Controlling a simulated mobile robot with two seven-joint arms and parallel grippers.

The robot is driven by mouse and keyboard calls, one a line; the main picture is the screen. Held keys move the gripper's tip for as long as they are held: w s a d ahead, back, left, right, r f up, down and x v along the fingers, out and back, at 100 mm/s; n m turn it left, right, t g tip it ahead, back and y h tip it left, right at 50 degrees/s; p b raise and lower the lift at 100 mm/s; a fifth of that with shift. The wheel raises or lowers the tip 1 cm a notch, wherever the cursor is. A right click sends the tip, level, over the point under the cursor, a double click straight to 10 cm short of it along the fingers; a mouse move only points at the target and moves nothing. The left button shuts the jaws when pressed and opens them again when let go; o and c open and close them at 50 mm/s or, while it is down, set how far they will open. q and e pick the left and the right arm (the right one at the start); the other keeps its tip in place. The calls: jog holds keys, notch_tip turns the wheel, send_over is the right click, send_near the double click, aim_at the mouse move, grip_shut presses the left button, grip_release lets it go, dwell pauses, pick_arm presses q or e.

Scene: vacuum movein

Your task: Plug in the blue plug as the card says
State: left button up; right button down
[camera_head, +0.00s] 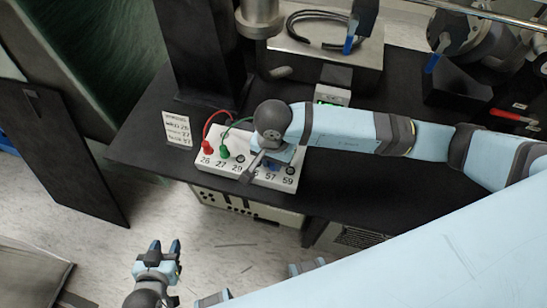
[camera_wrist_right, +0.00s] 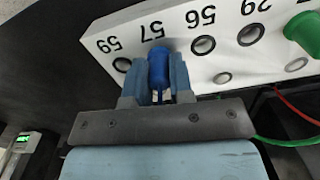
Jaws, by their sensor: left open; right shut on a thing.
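A white socket board (camera_head: 218,175) stands on the black table, numbered 26, 27, 29, 56, 57 and 59. A red plug (camera_head: 207,148) is at 26 and a green plug (camera_head: 224,152) at 27. My right gripper (camera_wrist_right: 155,80) is shut on the blue plug (camera_wrist_right: 158,66), at the socket beside the number 57. The plug covers that socket, and I cannot tell how deep it sits. Sockets 56 (camera_wrist_right: 204,45) and 29 (camera_wrist_right: 250,35) look empty. The white card (camera_head: 176,130) stands left of the board; its text is too small to read surely. My left gripper (camera_head: 165,246) is open and empty, low at left.
A small device with a green display (camera_head: 332,90) stands behind the board. A metal apparatus with a black cable (camera_head: 318,45) is at the back. Red (camera_wrist_right: 297,104) and green (camera_wrist_right: 290,141) leads run close by my right gripper. The floor around my left gripper is clear.

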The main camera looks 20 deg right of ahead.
jog(key=c, duration=0.9)
grip_release()
jog(key=shift+r, duration=0.15)
notch_tip(320, 180, up, 14)
jog(key=shift+f+b, duration=0.2)
jog(key=shift+b, duration=0.6)
